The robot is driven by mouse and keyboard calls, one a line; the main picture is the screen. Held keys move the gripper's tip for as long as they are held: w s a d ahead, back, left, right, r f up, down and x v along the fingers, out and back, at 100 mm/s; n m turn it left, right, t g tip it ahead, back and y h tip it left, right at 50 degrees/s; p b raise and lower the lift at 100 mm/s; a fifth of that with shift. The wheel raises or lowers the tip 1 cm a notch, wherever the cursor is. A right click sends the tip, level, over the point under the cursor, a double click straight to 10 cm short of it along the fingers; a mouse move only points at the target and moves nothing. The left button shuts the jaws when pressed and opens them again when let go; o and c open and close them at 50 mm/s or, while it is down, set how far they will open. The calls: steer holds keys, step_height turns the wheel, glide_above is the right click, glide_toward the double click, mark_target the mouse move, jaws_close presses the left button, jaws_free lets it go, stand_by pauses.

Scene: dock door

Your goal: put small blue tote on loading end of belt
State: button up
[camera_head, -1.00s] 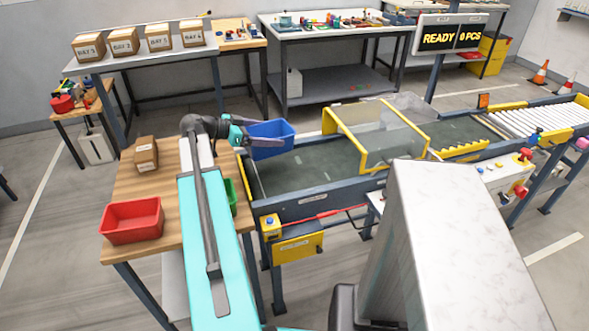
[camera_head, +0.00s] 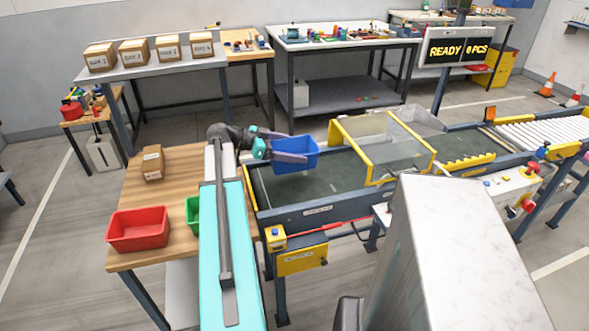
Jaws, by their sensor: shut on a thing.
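The small blue tote (camera_head: 297,154) is held by my gripper (camera_head: 286,150), which is shut on its left side. The tote is roughly upright and appears over the loading end of the belt (camera_head: 296,191), near its left end. I cannot tell whether its bottom touches the belt. The belt is dark green with blue side rails and runs to the right under a yellow-framed clear guard. My arm reaches over the wooden table to the left of the belt and hides part of that table.
A red tote (camera_head: 139,229), a green tote (camera_head: 193,216) and a cardboard box (camera_head: 153,162) stand on the wooden table (camera_head: 150,193). The yellow-framed guard (camera_head: 383,148) stands over the belt to the right of the blue tote. A sign (camera_head: 457,50) reads READY 0 PCS.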

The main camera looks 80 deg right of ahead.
steer(key=shift+f+p, duration=0.4)
steer(key=shift+f, duration=1.75)
steer(key=shift+f+p, duration=0.45)
steer(key=shift+f, duration=1.4)
steer(key=shift+f, duration=0.15)
steer(key=o, duration=1)
steer(key=shift+o, duration=0.2)
steer(key=b+v, duration=0.3)
steer(key=v, duration=0.9)
steer(key=shift+r, duration=0.25)
